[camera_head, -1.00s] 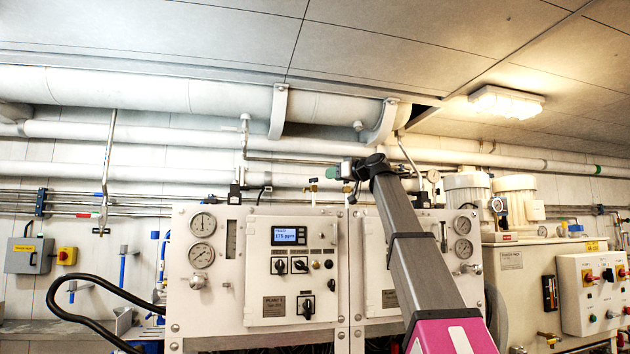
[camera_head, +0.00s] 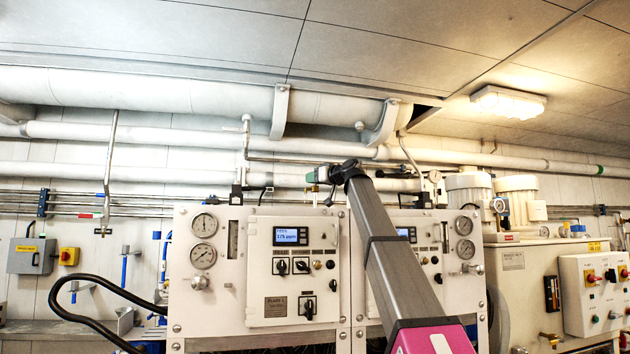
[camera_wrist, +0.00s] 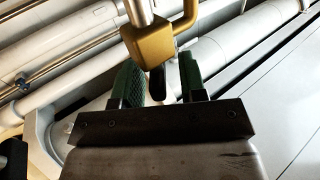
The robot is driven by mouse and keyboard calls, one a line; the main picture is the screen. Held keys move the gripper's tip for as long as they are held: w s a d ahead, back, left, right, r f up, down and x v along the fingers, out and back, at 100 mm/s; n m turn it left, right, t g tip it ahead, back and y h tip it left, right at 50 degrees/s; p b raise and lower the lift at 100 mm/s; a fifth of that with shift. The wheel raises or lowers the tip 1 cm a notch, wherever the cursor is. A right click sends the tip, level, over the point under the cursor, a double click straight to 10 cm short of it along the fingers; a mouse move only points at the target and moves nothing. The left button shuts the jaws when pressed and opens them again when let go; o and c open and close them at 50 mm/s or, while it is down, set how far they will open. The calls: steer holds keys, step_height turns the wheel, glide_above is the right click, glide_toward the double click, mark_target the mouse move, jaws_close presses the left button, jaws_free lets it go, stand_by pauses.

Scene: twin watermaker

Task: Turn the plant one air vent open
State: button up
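In the wrist view a brass valve body (camera_wrist: 150,42) on a metal stem, with a bent brass pipe at its right, lies just beyond my fingertips; I take it for the plant one air vent. A short dark lever (camera_wrist: 157,82) extends from it into the gap between my fingers. My gripper (camera_wrist: 162,75) has two green-padded fingers, apart on either side of this lever, with no clear contact. In the head view my gripper (camera_head: 314,176) is above the top edge of the plant one panel (camera_head: 258,240); the vent there is small and mostly hidden.
White pipes (camera_head: 180,95) run along the wall behind and above my gripper. A second panel (camera_head: 428,245) stands right of plant one, partly behind my arm. A pump cabinet (camera_head: 520,270) is further right. A black hose (camera_head: 75,310) loops at the left.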

steer(key=shift+c, duration=0.3)
jaws_close()
steer(key=shift+w+n+g+y, duration=0.15)
steer(key=shift+n+g+y, duration=0.75)
steer(key=shift+g, duration=0.4)
steer(key=shift+n+g+y, duration=0.8)
steer(key=shift+n+g, duration=0.5)
steer(key=shift+g, duration=0.4)
steer(key=shift+s, duration=0.2)
steer(key=shift+o, duration=0.3)
jaws_free()
steer(key=v, duration=1.1)
